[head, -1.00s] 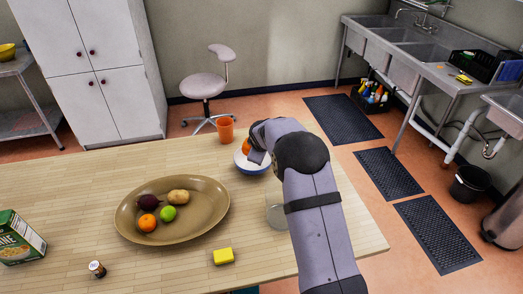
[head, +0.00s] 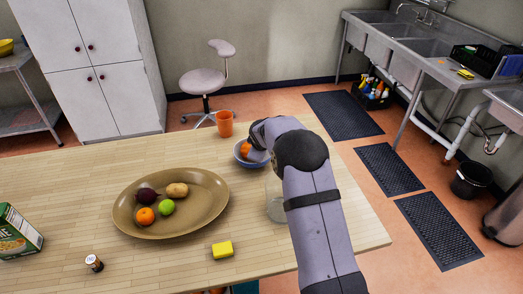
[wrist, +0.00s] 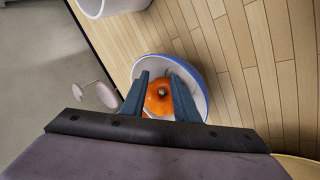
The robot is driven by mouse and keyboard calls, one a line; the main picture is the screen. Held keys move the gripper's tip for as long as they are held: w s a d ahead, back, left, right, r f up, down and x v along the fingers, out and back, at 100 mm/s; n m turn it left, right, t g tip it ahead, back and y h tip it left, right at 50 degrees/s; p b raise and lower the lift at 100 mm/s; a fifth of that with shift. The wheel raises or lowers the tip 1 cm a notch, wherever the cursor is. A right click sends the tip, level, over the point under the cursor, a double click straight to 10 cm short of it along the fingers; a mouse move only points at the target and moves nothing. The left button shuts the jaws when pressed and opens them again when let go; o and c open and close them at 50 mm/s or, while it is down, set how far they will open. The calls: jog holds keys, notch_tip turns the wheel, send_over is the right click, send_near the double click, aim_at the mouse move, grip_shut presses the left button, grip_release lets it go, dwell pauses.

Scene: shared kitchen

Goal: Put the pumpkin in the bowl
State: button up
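The pumpkin (wrist: 159,101) is small and orange with a dark stem. In the wrist view it sits between the two fingers of my gripper (wrist: 160,78), which close against its sides. The bowl (wrist: 197,88), white inside with a blue rim, lies around and below the pumpkin in that view. In the head view the pumpkin (head: 244,149) shows within the outline of the bowl (head: 243,163), partly covered by my arm. My fingertips are hidden there. I cannot tell whether the pumpkin touches the bowl's bottom.
An orange cup (head: 224,123) stands just behind the bowl. A clear glass (head: 273,205) stands beside my arm. A brown platter (head: 185,225) holds several fruits and vegetables.

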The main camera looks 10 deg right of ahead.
jog(key=shift+r, duration=0.15)
dwell(0.3)
notch_tip(320, 180, up, 7)
jog(key=p, duration=0.5)
jog(key=shift+p, duration=0.35)
jog(key=s+a+r+m+g+p, duration=0.1)
jog(key=s+m+g, duration=0.1)
jog(key=s, duration=1.2)
jog(key=s+a+r+m+g+y+p, duration=0.1)
jog(key=s+m, duration=0.4)
jog(key=s, duration=1)
jog(key=s+a+r+m+g+p, duration=0.1)
jog(key=s+r+m+g+p, duration=0.1)
jog(key=s, duration=1.3)
jog(key=shift+r+m+g+y, duration=0.3)
jog(key=shift+r+m+g, duration=0.35)
jog(key=shift+m+g, duration=0.35)
jog(key=shift+a+f, duration=0.1)
